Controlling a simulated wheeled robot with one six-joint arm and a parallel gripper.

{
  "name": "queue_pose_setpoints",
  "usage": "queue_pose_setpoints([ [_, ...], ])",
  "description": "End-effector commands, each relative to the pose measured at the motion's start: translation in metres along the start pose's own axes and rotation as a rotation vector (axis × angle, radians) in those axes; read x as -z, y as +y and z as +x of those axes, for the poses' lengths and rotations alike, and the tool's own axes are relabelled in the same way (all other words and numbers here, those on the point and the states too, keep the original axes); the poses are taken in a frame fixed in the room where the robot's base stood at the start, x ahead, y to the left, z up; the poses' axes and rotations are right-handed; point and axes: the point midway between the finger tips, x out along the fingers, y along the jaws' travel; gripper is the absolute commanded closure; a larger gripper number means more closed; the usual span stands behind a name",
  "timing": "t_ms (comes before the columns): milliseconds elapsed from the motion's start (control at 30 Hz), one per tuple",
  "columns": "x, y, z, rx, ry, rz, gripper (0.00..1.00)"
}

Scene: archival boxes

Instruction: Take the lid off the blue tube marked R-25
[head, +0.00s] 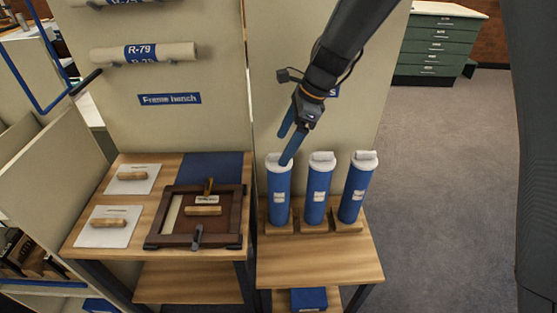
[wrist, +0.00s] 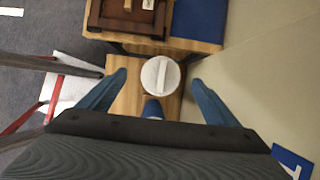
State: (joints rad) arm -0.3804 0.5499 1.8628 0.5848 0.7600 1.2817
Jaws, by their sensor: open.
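Three blue tubes with white lids stand upright in wooden holders on the right bench: a left tube (head: 279,192), a middle tube (head: 317,192) and a right tube (head: 357,190). Their white labels are too small to read, so I cannot tell which is R-25. My gripper (head: 285,147) is open and empty, pointing down at the left tube's lid (head: 273,161). In the wrist view a round white lid (wrist: 160,75) with a raised bar lies between the spread fingers of my gripper (wrist: 158,78). I cannot tell whether the fingers touch it.
A dark wooden frame (head: 168,236) and white boards with wooden handles (head: 117,236) lie on the left bench. A panel (head: 300,110) stands close behind the tubes. The front of the right bench (head: 320,264) is clear. Open carpet lies to the right.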

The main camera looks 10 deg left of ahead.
Motion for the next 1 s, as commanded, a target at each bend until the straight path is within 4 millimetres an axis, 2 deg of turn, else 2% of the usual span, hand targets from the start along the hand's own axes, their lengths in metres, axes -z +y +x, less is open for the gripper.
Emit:
queue_pose_setpoints([
  [400,0.002,-0.003,0.045,-0.001,0.001,-0.001,0.16],
  [700,0.002,-0.004,0.050,0.001,0.002,-0.002,0.16],
  [767,0.002,-0.003,0.050,0.001,0.002,-0.002,0.24],
  [967,0.002,-0.003,0.050,0.001,0.002,-0.002,0.58],
  [1000,0.002,-0.003,0.050,0.001,0.002,-0.002,0.60],
])
